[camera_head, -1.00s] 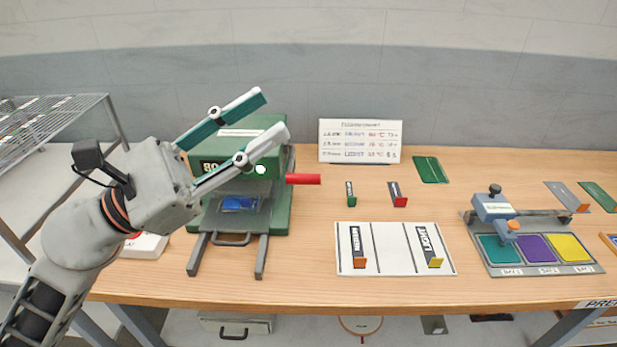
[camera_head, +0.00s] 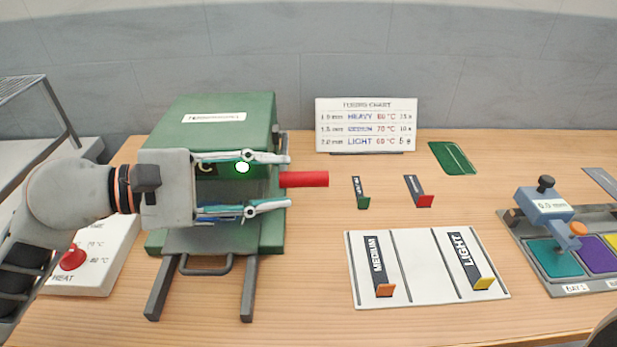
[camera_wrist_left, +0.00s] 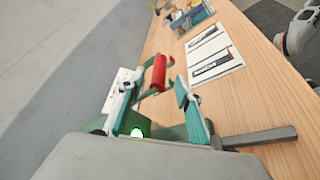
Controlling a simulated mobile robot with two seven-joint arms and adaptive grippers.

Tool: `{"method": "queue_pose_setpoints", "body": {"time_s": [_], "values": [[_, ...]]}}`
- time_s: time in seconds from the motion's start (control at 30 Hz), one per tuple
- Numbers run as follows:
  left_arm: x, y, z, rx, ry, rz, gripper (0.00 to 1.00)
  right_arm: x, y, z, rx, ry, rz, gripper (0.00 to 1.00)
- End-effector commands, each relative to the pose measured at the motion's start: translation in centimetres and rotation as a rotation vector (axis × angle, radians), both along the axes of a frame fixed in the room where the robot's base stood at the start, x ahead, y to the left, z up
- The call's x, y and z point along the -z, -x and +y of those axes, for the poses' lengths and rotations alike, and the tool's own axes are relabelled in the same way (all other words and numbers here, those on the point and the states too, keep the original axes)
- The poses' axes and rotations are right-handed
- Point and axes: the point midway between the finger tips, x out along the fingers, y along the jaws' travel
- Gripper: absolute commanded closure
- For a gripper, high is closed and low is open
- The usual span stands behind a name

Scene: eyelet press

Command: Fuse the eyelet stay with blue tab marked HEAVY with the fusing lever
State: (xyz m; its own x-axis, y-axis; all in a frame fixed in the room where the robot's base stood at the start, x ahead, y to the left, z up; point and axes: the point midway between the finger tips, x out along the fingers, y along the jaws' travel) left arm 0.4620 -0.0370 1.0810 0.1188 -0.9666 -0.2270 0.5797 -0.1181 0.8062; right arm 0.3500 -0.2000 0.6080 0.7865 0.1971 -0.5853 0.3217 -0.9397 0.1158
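The green fusing press (camera_head: 225,118) stands at left of the table. Its red lever handle (camera_head: 305,179) sticks out to the right. My left gripper (camera_head: 290,181) is open in front of the press and points right, with its fingertips near the handle's inner end. In the left wrist view, the red handle (camera_wrist_left: 156,72) shows beyond and between the open fingers (camera_wrist_left: 152,93); I see no clear contact.
A white control box with a red HEAT button (camera_head: 73,258) is left of the press. A white mat (camera_head: 417,272) holds the MEDIUM and LIGHT stays. The fusing chart (camera_head: 366,126) stands behind. A gauge with coloured pads (camera_head: 555,258) is at right.

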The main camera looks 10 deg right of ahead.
Motion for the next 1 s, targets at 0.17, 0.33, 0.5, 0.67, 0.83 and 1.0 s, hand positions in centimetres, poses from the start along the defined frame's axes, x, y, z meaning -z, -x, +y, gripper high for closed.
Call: {"method": "queue_pose_setpoints", "body": {"time_s": [0.17, 0.33, 0.5, 0.67, 0.83, 1.0], "values": [[0.2, -0.2, -2.8, 0.003, 0.003, 0.0, 0.66, -0.9, -0.4, -0.1, 0.004, -0.005, -0.012, 1.0], [0.9, -0.5, -5.1, 0.002, 0.003, 0.001, 0.66, -1.1, -0.5, -0.2, 0.006, -0.006, -0.012, 1.0], [1.2, -0.7, -6.2, 0.001, 0.003, 0.0, 0.66, -1.0, -0.4, -0.3, 0.007, -0.007, -0.01, 1.0], [1.4, -0.8, -6.5, -0.001, 0.001, 0.0, 0.66, -0.9, -0.4, -0.3, 0.008, -0.007, -0.008, 1.0], [1.4, -0.8, -6.4, -0.001, 0.001, 0.0, 0.73, -0.9, -0.4, -0.3, 0.007, -0.007, -0.007, 1.0], [1.4, -0.8, -6.4, -0.001, 0.001, 0.0, 1.0, -0.8, -0.3, -0.3, 0.006, -0.006, -0.006, 1.0]]}}
